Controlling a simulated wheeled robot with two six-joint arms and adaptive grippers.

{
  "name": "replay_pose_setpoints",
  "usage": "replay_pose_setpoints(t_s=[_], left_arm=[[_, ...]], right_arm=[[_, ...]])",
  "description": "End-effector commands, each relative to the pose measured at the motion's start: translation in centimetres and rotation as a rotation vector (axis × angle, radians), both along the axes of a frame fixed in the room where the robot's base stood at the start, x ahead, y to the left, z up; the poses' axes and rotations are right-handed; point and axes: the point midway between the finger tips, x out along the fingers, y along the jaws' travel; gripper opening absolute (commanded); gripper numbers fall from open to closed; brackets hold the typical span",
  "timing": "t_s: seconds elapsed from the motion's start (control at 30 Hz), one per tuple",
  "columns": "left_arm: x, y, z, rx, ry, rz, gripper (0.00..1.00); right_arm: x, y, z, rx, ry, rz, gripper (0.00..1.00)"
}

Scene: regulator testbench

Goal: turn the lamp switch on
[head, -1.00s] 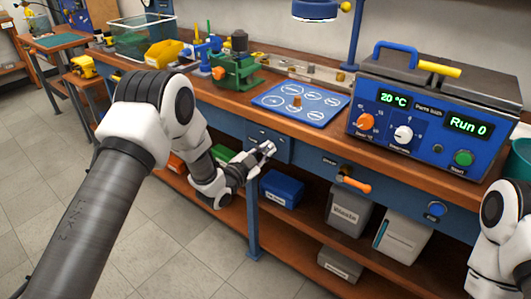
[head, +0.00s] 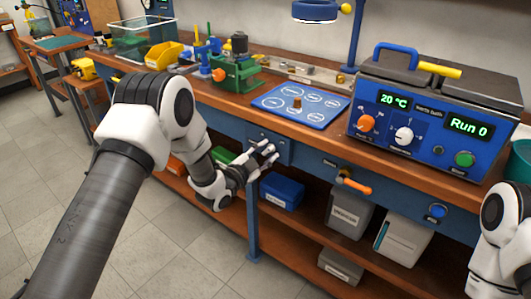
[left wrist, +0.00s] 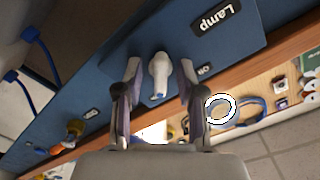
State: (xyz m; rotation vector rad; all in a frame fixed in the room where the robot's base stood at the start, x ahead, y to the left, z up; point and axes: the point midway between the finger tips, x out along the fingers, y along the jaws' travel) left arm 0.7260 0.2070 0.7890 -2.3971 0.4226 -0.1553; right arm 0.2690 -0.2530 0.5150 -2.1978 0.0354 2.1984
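The lamp switch is a white toggle lever (left wrist: 159,74) on a blue panel marked "Lamp" (left wrist: 215,18). A small "On" label (left wrist: 204,70) lies to its right in the left wrist view. My left gripper (left wrist: 160,68) is open, one finger on each side of the lever, with gaps showing on both sides. In the head view my left gripper (head: 270,152) is in front of the blue panel (head: 285,146) under the bench top. The blue lamp (head: 315,10) hangs above the bench. My right gripper is out of view.
On the bench are a blue mat (head: 290,117), a green vise (head: 236,77) and a blue test bath (head: 420,135). An orange handle (head: 354,187) sticks out from the bench front, right of my left gripper. Bins, including a blue one (head: 282,190), stand on the shelf below.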

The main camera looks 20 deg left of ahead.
Motion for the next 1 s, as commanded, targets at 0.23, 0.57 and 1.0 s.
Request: replay_pose_setpoints(t_s=[0.23,0.57,1.0], left_arm=[[-0.9,0.4,0.0,-0.003,0.002,0.002,0.39],[-8.3,3.2,0.0,-0.004,0.003,0.004,0.39],[-11.3,4.1,0.0,0.000,0.000,0.000,0.39]], right_arm=[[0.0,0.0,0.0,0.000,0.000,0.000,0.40],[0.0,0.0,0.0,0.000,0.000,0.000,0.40],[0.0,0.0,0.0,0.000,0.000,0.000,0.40]])
